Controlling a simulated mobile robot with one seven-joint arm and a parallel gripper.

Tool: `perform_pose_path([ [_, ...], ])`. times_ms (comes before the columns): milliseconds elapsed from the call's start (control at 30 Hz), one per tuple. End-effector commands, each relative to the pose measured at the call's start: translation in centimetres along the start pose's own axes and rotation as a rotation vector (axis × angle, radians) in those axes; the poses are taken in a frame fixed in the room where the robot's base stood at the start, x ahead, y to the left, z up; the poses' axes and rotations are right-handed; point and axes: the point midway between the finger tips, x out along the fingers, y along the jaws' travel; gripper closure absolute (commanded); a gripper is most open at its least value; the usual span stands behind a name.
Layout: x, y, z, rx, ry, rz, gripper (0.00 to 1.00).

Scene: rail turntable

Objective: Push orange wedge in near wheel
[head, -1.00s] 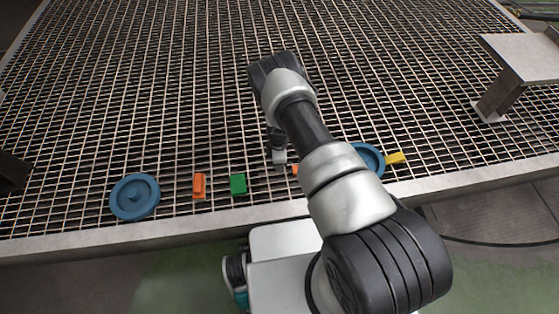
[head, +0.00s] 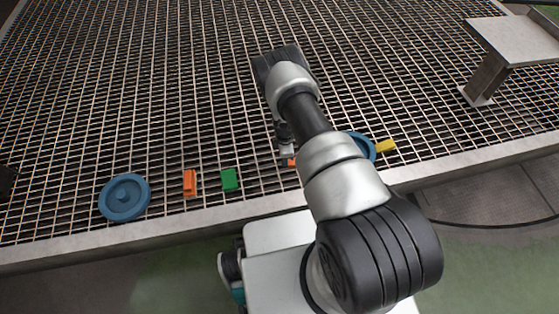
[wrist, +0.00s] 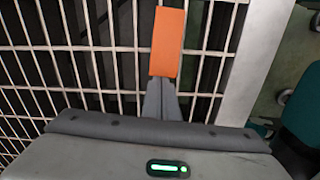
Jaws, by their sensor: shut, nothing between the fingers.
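A blue wheel (head: 124,197) lies flat on the grating at the left, and a second blue wheel (head: 367,147) lies at the right, partly hidden by my arm. One orange wedge (head: 190,183) lies beside the left wheel, apart from it. Another orange wedge (head: 292,162) shows as a small patch by my gripper (head: 287,153), mostly hidden. In the wrist view this orange wedge (wrist: 167,42) lies straight ahead of my gripper (wrist: 161,80). The fingers are shut and empty, with their tips at the wedge's near end, seemingly touching it.
A green wedge (head: 229,179) lies right of the left orange wedge. A yellow wedge (head: 386,146) sits at the right wheel's outer side. A raised grey stand (head: 515,42) is at the far right. The metal front edge (head: 130,231) bounds the grating; the grating behind is clear.

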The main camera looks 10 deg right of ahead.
Motion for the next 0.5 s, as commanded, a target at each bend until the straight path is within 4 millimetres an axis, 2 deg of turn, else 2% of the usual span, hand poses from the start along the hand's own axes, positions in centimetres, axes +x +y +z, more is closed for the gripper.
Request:
perform_pose_path([
  [100, 0.3, 0.0, 3.3, 0.01, 0.003, 0.001, 1.0],
  [233, 0.3, 0.1, 6.1, 0.008, 0.003, 0.002, 1.0],
  [367, 0.1, 0.1, 7.6, 0.003, 0.002, 0.002, 1.0],
  [500, 0.0, 0.0, 7.8, 0.0, 0.001, 0.002, 1.0],
])
